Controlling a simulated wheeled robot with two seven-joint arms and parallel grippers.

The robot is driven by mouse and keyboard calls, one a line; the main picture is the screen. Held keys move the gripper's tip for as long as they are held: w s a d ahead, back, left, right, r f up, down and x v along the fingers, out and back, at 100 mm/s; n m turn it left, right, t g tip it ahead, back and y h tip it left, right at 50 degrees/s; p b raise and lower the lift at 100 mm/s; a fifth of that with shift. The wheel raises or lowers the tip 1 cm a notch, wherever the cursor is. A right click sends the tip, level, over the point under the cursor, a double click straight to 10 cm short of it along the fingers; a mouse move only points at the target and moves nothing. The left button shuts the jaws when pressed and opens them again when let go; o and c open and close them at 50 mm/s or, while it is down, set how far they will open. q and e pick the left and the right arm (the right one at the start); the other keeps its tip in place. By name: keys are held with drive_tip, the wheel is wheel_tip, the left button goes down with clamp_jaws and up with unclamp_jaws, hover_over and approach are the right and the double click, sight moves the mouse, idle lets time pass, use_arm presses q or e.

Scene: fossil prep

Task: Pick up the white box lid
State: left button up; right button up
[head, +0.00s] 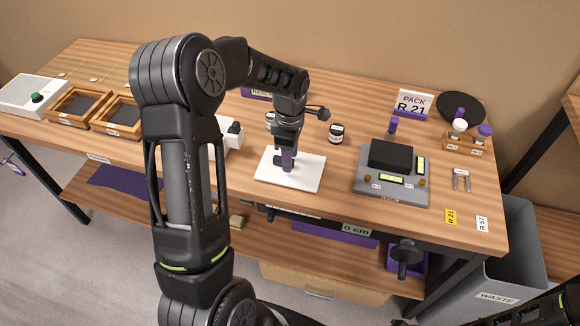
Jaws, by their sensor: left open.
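A flat white rectangular panel, which looks like the white box lid (306,180), lies on the front part of the wooden bench, near its middle. I cannot tell whether the fingertips touch the lid. A white block-like object (232,138) stands left of the lid, partly hidden behind my left arm. My right gripper does not show.
A grey scale with a black block (391,154) sits to the right. Wooden trays (76,107) lie left. A grey waste bin (507,262) stands off the bench's right end. Bare bench lies between lid and scale.

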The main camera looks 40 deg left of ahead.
use_arm(q)
clamp_jaws()
idle(0.5)
